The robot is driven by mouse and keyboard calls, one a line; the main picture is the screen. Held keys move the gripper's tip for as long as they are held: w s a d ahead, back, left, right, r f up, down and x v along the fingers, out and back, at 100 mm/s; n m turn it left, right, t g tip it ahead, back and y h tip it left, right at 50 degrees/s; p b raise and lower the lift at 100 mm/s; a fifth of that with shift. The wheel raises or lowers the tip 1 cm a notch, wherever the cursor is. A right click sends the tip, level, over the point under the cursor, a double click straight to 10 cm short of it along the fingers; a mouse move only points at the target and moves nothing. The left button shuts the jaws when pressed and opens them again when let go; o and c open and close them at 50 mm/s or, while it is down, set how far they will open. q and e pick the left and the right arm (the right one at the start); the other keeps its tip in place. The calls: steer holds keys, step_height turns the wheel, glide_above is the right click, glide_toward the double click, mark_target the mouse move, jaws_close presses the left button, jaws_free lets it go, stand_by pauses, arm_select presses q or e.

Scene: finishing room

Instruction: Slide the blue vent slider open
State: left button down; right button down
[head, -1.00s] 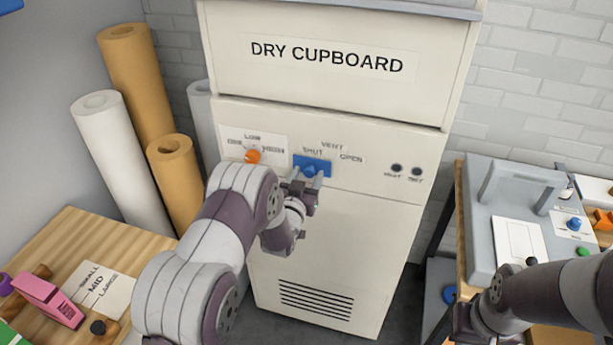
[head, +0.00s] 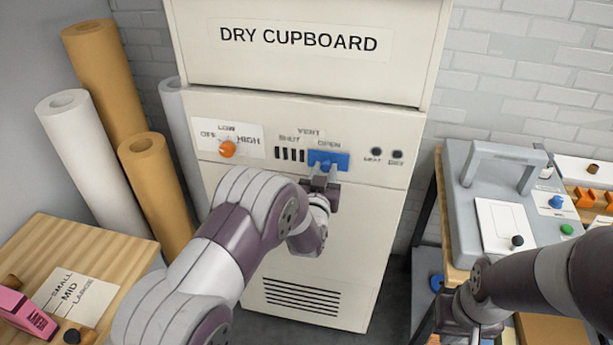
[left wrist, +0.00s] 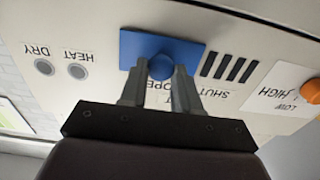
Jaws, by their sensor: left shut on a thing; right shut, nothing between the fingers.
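The blue vent slider (head: 328,160) is on the front panel of the dry cupboard (head: 290,218), under the OPEN label. Dark vent slots (head: 290,154) show uncovered to its left, under SHUT. My left gripper (head: 324,178) is shut on the slider's round blue knob; the left wrist view shows the two fingers (left wrist: 160,80) on either side of the knob (left wrist: 161,67) and the blue plate (left wrist: 188,46) behind. In that upside-down view the slots (left wrist: 229,67) lie right of the plate. My right gripper (head: 470,322) is low at the right, partly hidden by its arm, away from the cupboard.
An orange dial (head: 228,149) is left of the slots on the panel. Two dark round indicators (head: 386,153) sit right of the slider. A grey machine (head: 475,185) stands on a bench at the right. Paper rolls (head: 110,80) and a wooden table (head: 95,250) are at the left.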

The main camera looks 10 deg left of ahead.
arm_select(q)
steer(key=c, duration=1.1)
jaws_free()
steer(key=shift+d, duration=0.15)
steer(key=shift+o, duration=1.4)
steer(key=shift+d, duration=0.1)
steer(key=shift+s, duration=0.1)
steer(key=shift+s+f, duration=0.1)
steer(key=shift+s, duration=0.15)
steer(key=s+b, duration=0.3)
steer(key=s, duration=0.9)
